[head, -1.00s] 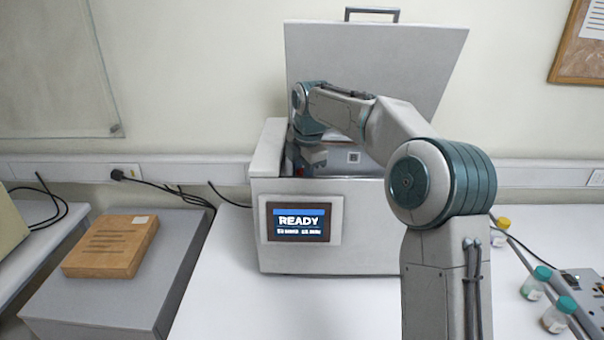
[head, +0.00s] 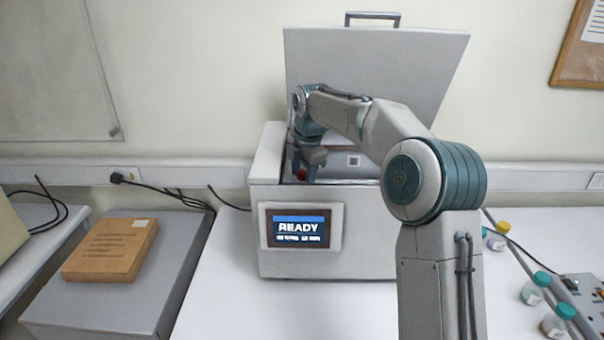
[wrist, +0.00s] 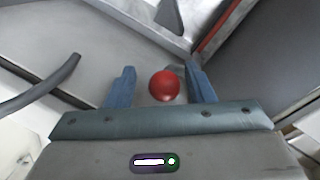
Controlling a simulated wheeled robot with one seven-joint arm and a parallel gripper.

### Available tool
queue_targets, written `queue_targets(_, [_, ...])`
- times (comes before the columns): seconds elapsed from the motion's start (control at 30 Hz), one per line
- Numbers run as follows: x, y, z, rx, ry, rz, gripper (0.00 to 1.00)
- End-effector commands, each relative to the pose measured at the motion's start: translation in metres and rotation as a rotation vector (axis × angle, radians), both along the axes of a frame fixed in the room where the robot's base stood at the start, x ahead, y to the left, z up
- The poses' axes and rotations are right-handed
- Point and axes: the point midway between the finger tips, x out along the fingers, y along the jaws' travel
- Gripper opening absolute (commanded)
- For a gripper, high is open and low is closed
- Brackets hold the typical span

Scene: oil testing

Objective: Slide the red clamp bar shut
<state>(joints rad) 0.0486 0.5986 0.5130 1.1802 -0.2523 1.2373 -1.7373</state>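The tester is a grey box (head: 350,235) with its lid (head: 390,85) standing open and a screen (head: 298,228) reading READY. A red ball-shaped knob (head: 302,174) shows just inside its left opening. In the wrist view the red knob (wrist: 165,86) lies between my gripper's two blue fingers, nearer the right one. My gripper (wrist: 160,85) is open around it, and a gap shows on the left side. In the head view my gripper (head: 304,168) points down into the box. A red strip (wrist: 215,28) runs along an edge in the wrist view; I cannot tell whether it is the clamp bar.
A dark curved handle or cable (wrist: 42,90) is at left in the wrist view. A brown package (head: 110,250) lies on a grey block at left. Several small jars (head: 535,287) stand at right. The white table in front of the box is clear.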

Motion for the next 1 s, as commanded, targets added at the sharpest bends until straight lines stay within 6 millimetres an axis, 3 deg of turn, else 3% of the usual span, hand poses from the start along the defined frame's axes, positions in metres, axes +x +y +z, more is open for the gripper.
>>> queue_targets(0.13, [-0.001,0.001,0.004,0.001,-0.001,0.002,0.49])
queue_targets(0.27, [-0.003,-0.001,0.021,0.002,-0.003,0.001,0.49])
queue_targets(0.7, [-0.018,-0.011,0.114,0.001,-0.002,0.001,0.49])
queue_targets(1.0, [-0.022,-0.015,0.135,0.000,0.000,-0.001,0.49])
